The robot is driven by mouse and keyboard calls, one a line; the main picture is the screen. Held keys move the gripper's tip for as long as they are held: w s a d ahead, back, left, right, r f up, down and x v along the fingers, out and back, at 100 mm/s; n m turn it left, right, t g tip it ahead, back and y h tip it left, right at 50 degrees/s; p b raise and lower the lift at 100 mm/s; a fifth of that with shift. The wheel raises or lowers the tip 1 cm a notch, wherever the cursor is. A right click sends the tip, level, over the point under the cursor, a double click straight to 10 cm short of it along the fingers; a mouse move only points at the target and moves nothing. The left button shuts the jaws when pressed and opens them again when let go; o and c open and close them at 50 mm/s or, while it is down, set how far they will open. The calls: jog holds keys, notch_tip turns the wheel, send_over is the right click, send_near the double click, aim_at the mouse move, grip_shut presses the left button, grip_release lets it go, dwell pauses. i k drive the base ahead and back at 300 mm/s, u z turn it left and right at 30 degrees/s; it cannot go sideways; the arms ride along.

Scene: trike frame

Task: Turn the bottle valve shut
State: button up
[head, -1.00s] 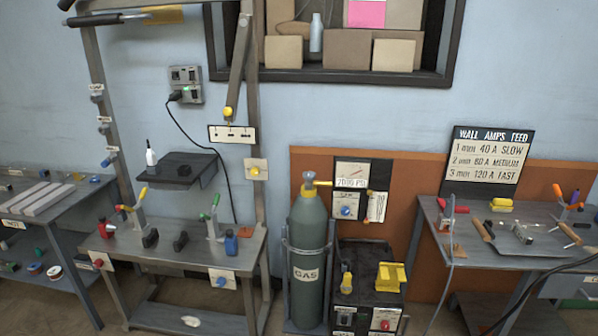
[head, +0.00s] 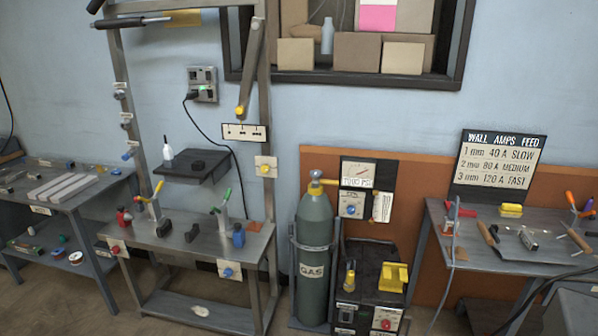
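The green-grey gas bottle (head: 314,255) stands upright in a grey rack in the middle of the head view, with a white "GAS" label on its front. That panel has a dial, a pressure label and a blue knob. I cannot tell from here whether the valve is turned open or shut. My gripper is not in view.
A black machine (head: 372,285) with a yellow handle stands right of the bottle. A metal workbench (head: 180,262) with clamps and an upright frame is to the left. A tool table (head: 470,240) is at the right. Bare floor (head: 55,305) shows at lower left.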

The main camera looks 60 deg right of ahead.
aim_at(316, 174)
jog(key=u, duration=0.9)
jog(key=k, duration=1.1)
jog(key=z, duration=1.75)
jog(key=i, duration=0.4)
jog(key=u, duration=0.4)
